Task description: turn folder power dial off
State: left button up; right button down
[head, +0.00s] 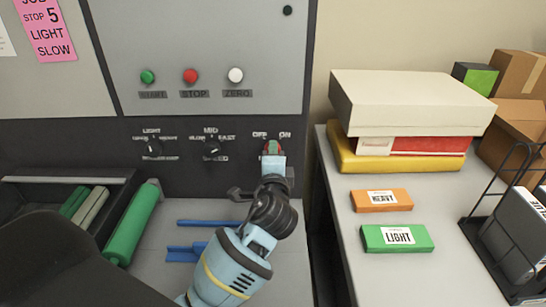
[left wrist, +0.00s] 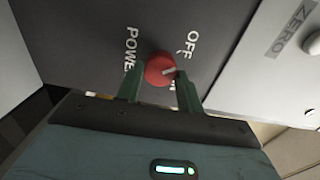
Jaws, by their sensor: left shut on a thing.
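The red power dial (left wrist: 159,69) is on the dark panel in the left wrist view, between the labels POWER and OFF, with another label partly covered by a finger. Its pale pointer mark slants toward the partly covered label. My left gripper (left wrist: 158,82) is shut on the dial, one green finger on each side. It also shows in the head view (head: 272,152), reaching up to the panel. My right gripper is not in view.
Left of it are two black dials, one (head: 212,149) under MID and one (head: 152,148) under LIGHT. Green, red and white buttons (head: 190,76) sit above. A side table (head: 365,275) at right holds boxes, an orange pack (head: 363,203) and a green pack (head: 378,243).

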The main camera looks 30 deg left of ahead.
pick_arm(q)
jog(key=shift+n, duration=1)
jog(key=o, duration=1)
jog(key=shift+s, duration=0.1)
jog(key=v, duration=0.7)
jog(key=shift+s+d+b, duration=0.15)
jog(key=shift+s+b, duration=0.15)
